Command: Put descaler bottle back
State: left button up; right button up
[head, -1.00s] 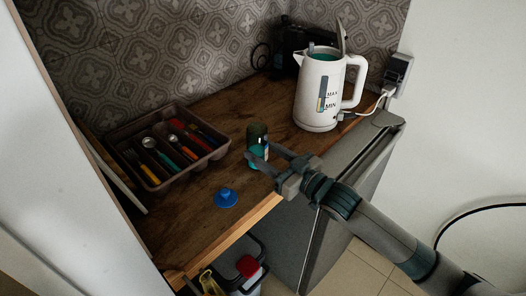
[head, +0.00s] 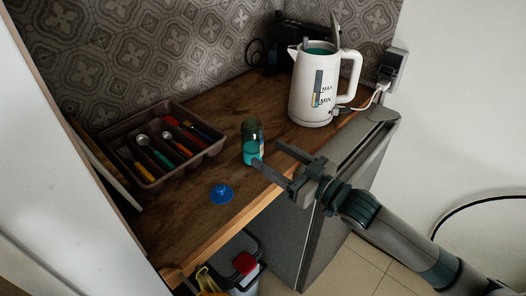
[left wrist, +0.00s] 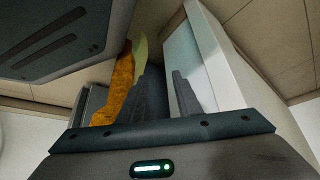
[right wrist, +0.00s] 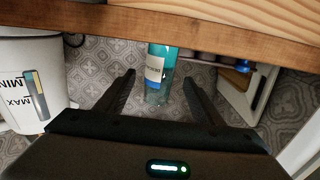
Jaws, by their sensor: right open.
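The descaler bottle (head: 251,151), clear with teal liquid and a pale label, stands upright on the wooden counter near its front edge. It also shows in the right wrist view (right wrist: 157,66), between and beyond the fingertips. My right gripper (head: 269,154) is open and empty at the counter's front edge. In the head view one fingertip overlaps the bottle's lower right side; I cannot tell whether they touch. A blue cap-like piece (head: 221,194) lies on the counter left of the bottle.
A white kettle (head: 309,92) with its lid up stands behind and right of the bottle. A cutlery tray (head: 207,152) sits at left. Below the counter are a bin with a red piece (head: 245,263) and a yellow item (head: 209,283). A grey door (head: 340,190) stands beneath, at right.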

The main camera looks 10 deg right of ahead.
pick_arm(q)
jog(key=shift+s+a+f+g+b, duration=0.35)
jog(key=shift+s+a+g+b, duration=0.1)
jog(key=shift+a, duration=0.2)
pick_arm(e)
jog(key=v, duration=0.6)
jog(key=shift+s+d, duration=0.15)
jog(key=shift+s, duration=0.1)
pick_arm(q)
jog(key=shift+s+d+f, duration=0.1)
jog(key=shift+s, duration=0.2)
jog(key=shift+w, duration=0.7)
jog(key=shift+s+r, duration=0.1)
jog(key=shift+r, duration=0.1)
jog(key=shift+s+f, duration=0.2)
jog(key=shift+s, duration=0.5)
